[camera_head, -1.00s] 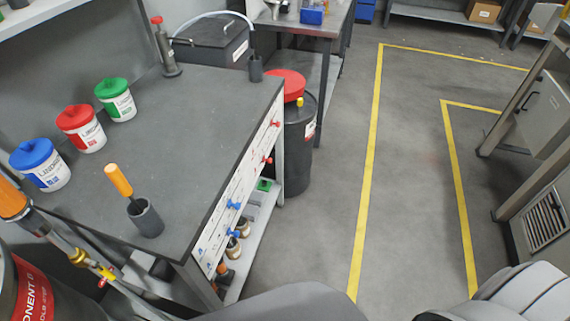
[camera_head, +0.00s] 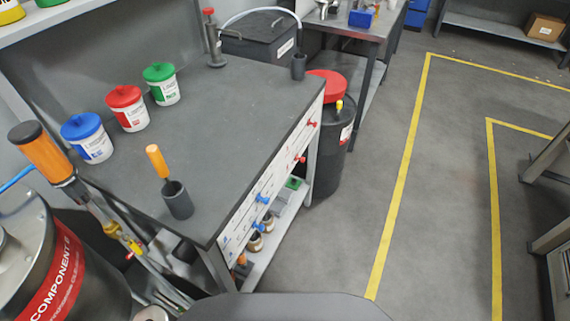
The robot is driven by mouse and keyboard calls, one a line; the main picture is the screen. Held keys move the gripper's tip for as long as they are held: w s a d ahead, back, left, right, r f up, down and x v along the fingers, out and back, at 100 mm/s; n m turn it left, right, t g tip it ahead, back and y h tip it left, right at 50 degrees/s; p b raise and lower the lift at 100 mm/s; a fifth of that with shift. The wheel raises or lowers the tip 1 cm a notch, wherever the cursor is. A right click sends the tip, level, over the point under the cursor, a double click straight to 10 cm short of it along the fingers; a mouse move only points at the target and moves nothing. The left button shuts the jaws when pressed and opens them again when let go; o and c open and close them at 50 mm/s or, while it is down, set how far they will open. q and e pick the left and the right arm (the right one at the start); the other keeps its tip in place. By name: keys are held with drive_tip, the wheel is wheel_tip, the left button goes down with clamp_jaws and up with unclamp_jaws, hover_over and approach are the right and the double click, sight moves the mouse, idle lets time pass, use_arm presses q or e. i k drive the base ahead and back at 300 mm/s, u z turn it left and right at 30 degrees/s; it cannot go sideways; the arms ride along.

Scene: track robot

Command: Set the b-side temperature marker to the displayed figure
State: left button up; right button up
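On the front panel (camera_head: 270,186) of the grey workbench are blue markers (camera_head: 262,199) at the lower, nearer end and red markers (camera_head: 300,159) at the farther end. Small print and scales on the panel are too small to read at this angle. I cannot tell which marker is the b-side temperature one. No displayed figure can be read in this view. Neither of my grippers shows in the view.
The bench top (camera_head: 225,110) holds jars with blue (camera_head: 88,137), red (camera_head: 127,107) and green (camera_head: 161,84) lids and an orange-handled tool in a dark cup (camera_head: 178,200). A "Component B" drum (camera_head: 60,270) stands at lower left. A red-lidded bin (camera_head: 330,140) stands beyond the bench. Open floor (camera_head: 370,190) lies right.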

sight(302, 159)
drive_tip(key=u, duration=0.05)
drive_tip(key=k, duration=1.05)
drive_tip(key=z, duration=0.95)
drive_tip(key=i, duration=1.1)
drive_tip(key=u, duration=0.8)
drive_tip(key=i, duration=0.85)
drive_tip(key=u, duration=0.9)
